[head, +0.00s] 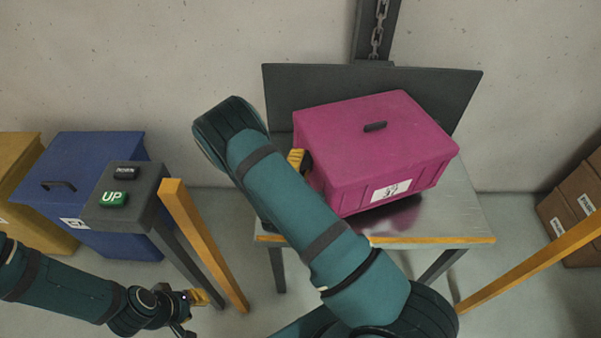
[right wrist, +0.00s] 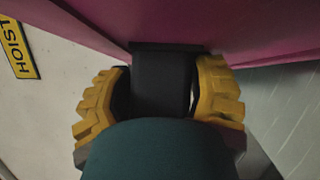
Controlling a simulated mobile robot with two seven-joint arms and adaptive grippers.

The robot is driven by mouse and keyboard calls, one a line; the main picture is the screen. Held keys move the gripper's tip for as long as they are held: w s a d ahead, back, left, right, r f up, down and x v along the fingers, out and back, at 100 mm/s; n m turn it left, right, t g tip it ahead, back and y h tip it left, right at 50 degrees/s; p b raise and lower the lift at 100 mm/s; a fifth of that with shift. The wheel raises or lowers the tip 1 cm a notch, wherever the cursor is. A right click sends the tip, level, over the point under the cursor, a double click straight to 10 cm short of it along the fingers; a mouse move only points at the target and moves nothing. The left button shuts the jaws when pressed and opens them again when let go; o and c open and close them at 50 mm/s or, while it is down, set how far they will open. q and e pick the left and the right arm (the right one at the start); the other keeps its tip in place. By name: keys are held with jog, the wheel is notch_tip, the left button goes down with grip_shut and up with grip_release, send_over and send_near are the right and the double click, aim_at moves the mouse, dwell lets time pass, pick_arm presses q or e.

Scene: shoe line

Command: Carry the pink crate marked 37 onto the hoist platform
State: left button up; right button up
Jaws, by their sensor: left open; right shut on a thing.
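The pink crate (head: 370,140) has a closed lid with a dark top handle and a white label (head: 391,190) that seems to read 37. It is over the metal hoist platform (head: 455,215), turned slightly; I cannot tell whether it rests fully on it. My right gripper (head: 299,160) is at the crate's left side, mostly hidden by my arm. In the right wrist view its yellow fingers (right wrist: 160,92) are shut around a dark handle on the pink side (right wrist: 170,20). My left gripper (head: 196,303) is open and empty at the lower left, away from the crate.
A control post (head: 125,205) with green UP (head: 114,199) and dark DOWN (head: 125,173) buttons stands left. Blue (head: 105,180) and yellow (head: 22,155) crates stand behind it. Orange rails (head: 205,245) flank the platform. Brown boxes (head: 575,210) are far right.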

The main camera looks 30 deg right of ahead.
jog(key=shift+d+f+b, duration=0.1)
jog(key=shift+f+b, duration=0.65)
jog(key=shift+f, duration=1.65)
jog(key=shift+w, duration=0.2)
jog(key=o, duration=1.3)
jog(key=shift+f, duration=0.15)
jog(key=shift+o, duration=0.2)
jog(key=p+v, duration=0.1)
jog(key=v, duration=1.1)
jog(key=shift+s+f, duration=0.1)
